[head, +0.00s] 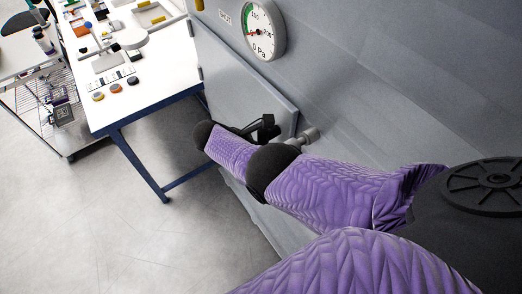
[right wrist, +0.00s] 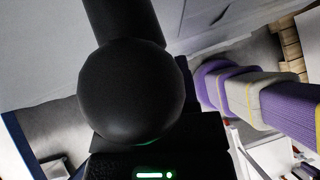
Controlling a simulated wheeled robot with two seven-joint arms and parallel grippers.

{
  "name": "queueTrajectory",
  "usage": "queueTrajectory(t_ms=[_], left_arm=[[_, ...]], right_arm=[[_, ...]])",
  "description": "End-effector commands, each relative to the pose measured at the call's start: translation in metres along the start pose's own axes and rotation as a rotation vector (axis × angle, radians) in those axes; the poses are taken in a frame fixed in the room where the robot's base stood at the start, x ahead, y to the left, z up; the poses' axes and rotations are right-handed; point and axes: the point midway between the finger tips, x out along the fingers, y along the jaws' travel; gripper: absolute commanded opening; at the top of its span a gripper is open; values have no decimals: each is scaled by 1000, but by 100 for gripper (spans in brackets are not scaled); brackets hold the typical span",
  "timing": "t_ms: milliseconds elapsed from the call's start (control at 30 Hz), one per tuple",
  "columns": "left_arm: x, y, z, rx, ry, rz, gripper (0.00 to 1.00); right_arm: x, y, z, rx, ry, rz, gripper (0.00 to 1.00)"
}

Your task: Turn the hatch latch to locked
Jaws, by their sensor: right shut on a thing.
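The grey hatch door (head: 238,72) stands closed-looking on the grey cabinet wall in the head view. At its lower right edge is the latch's grey round hub (head: 308,135). My right gripper (head: 266,127), dark and partly hidden by my purple arm, is at the latch beside the hub. In the right wrist view a black ball knob on a thick black rod (right wrist: 130,90) fills the middle, right in front of the gripper body. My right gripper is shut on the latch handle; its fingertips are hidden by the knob. My left gripper is not seen.
A pressure gauge (head: 265,30) is on the wall above the hatch. A white workbench (head: 150,85) with small items stands at the upper left, and a wire-shelf cart (head: 35,100) is left of it. The grey floor (head: 90,220) between is clear.

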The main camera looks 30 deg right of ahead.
Motion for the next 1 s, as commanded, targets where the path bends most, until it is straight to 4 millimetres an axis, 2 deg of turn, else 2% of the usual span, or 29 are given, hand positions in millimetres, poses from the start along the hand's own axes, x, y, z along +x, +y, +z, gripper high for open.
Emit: queueTrajectory(t_ms=[367, 400, 567, 867, 1000], left_arm=[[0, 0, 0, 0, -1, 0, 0], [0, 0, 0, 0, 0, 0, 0], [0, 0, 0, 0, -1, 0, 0], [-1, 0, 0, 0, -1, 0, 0], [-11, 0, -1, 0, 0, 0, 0]], right_arm=[[1, -2, -1, -9, -2, -10, 0], [2, -2, -1, -9, -2, -10, 40], [1, -2, -1, -8, -2, -8, 74], [-3, -1, 0, -6, -1, -5, 74], [-33, 0, 2, -5, 1, -2, 74]])
